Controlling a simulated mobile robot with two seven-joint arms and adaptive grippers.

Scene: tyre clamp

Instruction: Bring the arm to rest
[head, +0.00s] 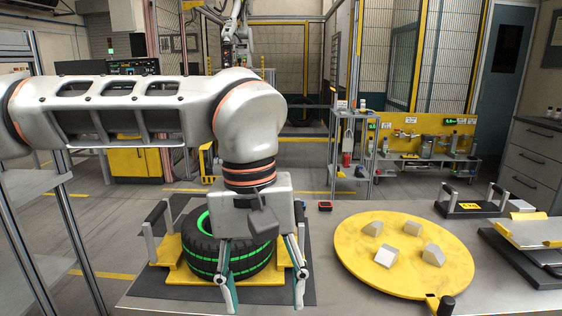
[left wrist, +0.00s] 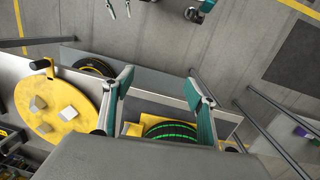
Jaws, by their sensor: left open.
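My left gripper (head: 263,297) hangs pointing down in the head view, its two fingers apart with nothing between them. It is in front of a black tyre with green bands (head: 208,262), which lies flat in a yellow clamp base (head: 180,272). The gripper body and fingers hide part of the tyre. In the left wrist view the open fingers (left wrist: 159,78) frame the near part of the table, and the tyre (left wrist: 170,130) shows partly behind the wrist housing. Pale finger-like parts at that view's top edge may be my right gripper (left wrist: 119,8); their state is unclear.
A round yellow plate (head: 350,262) with several grey blocks lies right of the tyre. A small red device (head: 325,206) sits behind it. A black-handled holder (head: 470,205) and a yellow-edged tray (head: 535,235) stand at right. A metal rack (head: 85,215) is at left.

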